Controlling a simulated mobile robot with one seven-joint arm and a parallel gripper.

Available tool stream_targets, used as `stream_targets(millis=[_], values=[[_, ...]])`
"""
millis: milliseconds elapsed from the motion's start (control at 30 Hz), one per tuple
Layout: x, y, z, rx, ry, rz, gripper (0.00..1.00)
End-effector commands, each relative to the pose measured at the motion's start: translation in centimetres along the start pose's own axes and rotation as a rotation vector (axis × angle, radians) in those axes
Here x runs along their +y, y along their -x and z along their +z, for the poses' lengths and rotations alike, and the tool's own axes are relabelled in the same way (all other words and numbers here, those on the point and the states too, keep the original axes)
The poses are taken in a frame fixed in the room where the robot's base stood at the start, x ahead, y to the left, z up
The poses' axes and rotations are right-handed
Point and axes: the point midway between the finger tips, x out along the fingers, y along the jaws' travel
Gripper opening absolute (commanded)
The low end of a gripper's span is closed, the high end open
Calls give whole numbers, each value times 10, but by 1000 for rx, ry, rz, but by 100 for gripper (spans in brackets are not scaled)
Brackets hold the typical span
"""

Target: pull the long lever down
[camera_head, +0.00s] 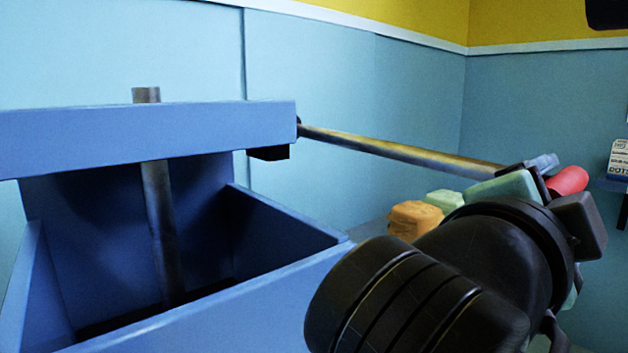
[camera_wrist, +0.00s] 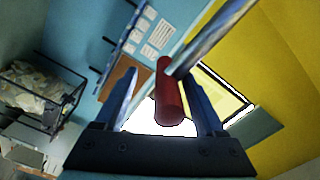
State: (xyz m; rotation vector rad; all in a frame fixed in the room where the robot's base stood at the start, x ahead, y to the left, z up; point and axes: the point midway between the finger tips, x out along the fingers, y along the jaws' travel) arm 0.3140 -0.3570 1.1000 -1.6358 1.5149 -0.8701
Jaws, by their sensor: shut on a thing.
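The long lever (camera_head: 400,150) is a metal rod that runs from the side of a blue press beam (camera_head: 150,133) and slopes slightly down to the right. Its red grip (camera_head: 569,181) is at the far end, partly hidden by my gripper (camera_head: 541,182) in the head view. In the wrist view the red grip (camera_wrist: 168,97) lies between the two fingers of my gripper (camera_wrist: 163,78), with the rod passing off to the upper right. My gripper is shut on the red grip.
A blue open box (camera_head: 240,295) with a vertical metal post (camera_head: 160,225) stands below the beam. Orange (camera_head: 413,218) and pale green (camera_head: 444,201) bundles lie behind my arm. The wrist view shows a wire cart (camera_wrist: 38,97) with pale bags at left.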

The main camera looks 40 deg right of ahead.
Motion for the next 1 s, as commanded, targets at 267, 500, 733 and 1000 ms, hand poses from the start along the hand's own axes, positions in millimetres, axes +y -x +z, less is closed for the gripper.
stream_targets(millis=[267,500,733,1000], values=[[-1,16,3,-10,4,-1,64],[-2,68,2,-8,2,-5,64],[-1,112,0,-6,1,-4,64],[0,131,-1,-1,-2,0,64]])
